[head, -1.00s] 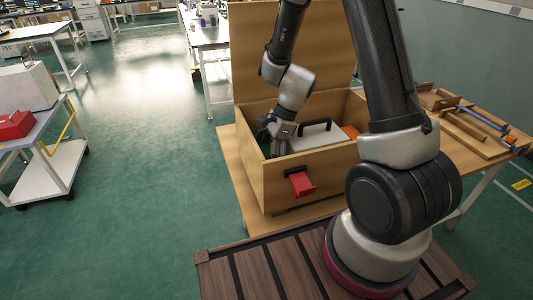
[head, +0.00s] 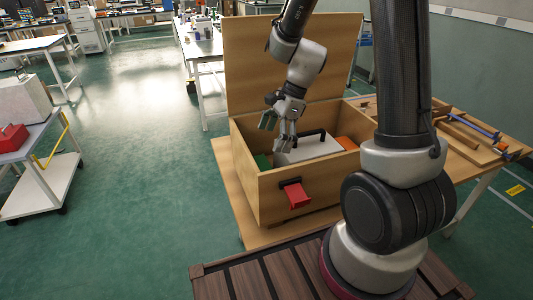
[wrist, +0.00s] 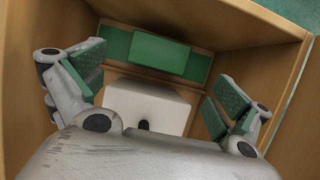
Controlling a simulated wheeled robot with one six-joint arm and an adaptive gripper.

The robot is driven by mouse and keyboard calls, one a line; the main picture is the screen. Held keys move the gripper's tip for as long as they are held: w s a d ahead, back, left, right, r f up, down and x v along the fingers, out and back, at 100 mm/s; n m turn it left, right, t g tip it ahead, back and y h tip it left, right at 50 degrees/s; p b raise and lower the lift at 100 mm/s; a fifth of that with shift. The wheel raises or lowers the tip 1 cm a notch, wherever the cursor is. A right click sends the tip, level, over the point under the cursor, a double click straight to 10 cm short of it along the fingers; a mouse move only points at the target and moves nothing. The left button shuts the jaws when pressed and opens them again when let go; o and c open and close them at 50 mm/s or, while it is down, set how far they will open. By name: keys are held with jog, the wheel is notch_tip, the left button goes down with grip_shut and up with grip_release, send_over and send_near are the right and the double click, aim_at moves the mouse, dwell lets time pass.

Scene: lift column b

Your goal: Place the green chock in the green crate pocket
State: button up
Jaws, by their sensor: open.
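The green chock (wrist: 160,52) is a plain green block lying over the green pocket (wrist: 118,45) inside the wooden crate. Its outline falls within the pocket's walls in the wrist view; how deep it sits I cannot tell. In the head view, green shows low at the crate's left (head: 263,160), partly hidden by the front wall. My gripper (head: 278,131) is open and empty, above the crate's left part. In the wrist view its green-padded fingers (wrist: 157,84) are spread wide, clear of the chock.
A pale case with a black handle (head: 318,147) sits in the crate beside the pocket. An orange thing (head: 346,143) is further right. The crate's lid (head: 285,60) stands open behind, and a red latch (head: 297,195) is on the front wall. Tools lie on the right.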

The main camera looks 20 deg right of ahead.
jog(key=s+d+r+n+t+h, duration=0.2)
jog(key=s+d+r+n, duration=0.3)
jog(key=s+r+n, duration=0.4)
jog(key=s+d+r+n+t+h, duration=0.2)
jog(key=s+d+r+n, duration=0.4)
jog(key=s+r+n, duration=0.3)
jog(key=shift+s+r, duration=0.45)
jog(key=shift+s, duration=0.1)
